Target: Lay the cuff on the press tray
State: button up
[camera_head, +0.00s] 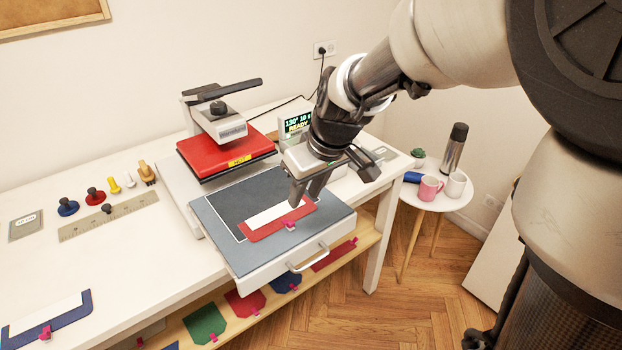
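A red cuff (262,231) with a white strip along its back edge and a pink clip (290,225) at its front lies flat on the press tray (218,238). It lies over the tray's dark, white-outlined area, toward the front right. The tray is pulled out in front of the heat press. My gripper (308,199) points down over the right end of the cuff. Its fingertips look apart, with nothing visible held between them. They hide part of the cuff's right end, and I cannot tell whether they touch it.
The red press head (228,150) is raised behind the tray. A display (298,122) reads READY. A blue cuff (72,316) with a white strip lies at lower left. Coloured pieces (205,324) lie on the shelf below. A round side table (436,195) with mugs stands right.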

jog(key=s+d+r+m+t+h, duration=0.1)
jog(key=s+d+r+m, duration=0.2)
jog(key=s, duration=0.6)
jog(key=s+d+r+m+h, duration=0.1)
jog(key=s+d+r+m, duration=0.2)
jog(key=s+d+r, duration=0.2)
jog(key=s+d, duration=0.3)
jog(key=s, duration=0.2)
jog(key=shift+d+m+t+h, duration=0.25)
jog(key=shift+m+t+h, duration=0.05)
jog(key=shift+t, duration=0.1)
